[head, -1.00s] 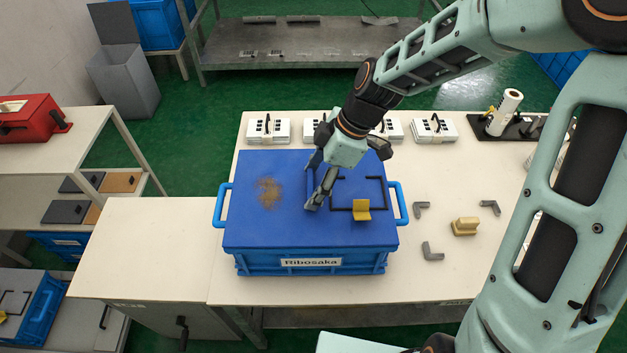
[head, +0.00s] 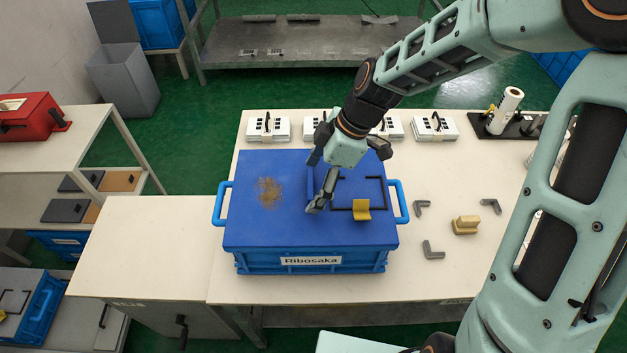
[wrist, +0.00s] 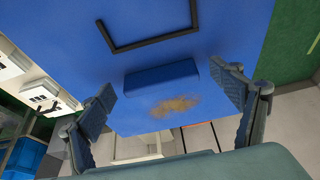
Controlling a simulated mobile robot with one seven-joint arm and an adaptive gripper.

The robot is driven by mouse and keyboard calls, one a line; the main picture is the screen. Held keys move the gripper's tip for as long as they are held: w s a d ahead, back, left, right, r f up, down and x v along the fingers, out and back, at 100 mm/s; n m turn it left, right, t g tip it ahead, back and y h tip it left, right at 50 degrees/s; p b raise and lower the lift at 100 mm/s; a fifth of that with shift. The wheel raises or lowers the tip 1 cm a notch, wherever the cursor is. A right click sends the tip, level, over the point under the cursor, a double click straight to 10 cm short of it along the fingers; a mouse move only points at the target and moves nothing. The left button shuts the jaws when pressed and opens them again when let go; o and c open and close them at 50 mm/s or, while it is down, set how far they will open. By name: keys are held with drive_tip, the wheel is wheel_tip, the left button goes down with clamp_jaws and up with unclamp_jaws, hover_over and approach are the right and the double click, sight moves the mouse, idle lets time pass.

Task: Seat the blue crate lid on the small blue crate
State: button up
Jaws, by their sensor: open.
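The blue crate lid (head: 250,230) lies over the small blue crate (head: 312,270), which has a "Ribosaka" label on its front. I cannot tell whether the lid is fully down on the rim. The lid has a blue raised grip block (wrist: 162,80), a brown dusty patch (head: 269,192), a black line outline and a yellow piece (head: 361,210). My gripper (head: 317,184) is open over the middle of the lid. Its fingers stand apart on either side of the grip block in the wrist view (wrist: 165,98), with gaps visible.
Blue side handles (head: 221,204) stick out from the crate. Grey angle brackets (head: 432,251) and a tan block (head: 465,225) lie to the right on the pale table (head: 430,285). White boxes (head: 268,130) line the back. A lower pale surface (head: 150,250) adjoins on the left.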

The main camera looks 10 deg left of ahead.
drive_tip(key=v, duration=1.2)
drive_tip(key=shift+w, duration=0.1)
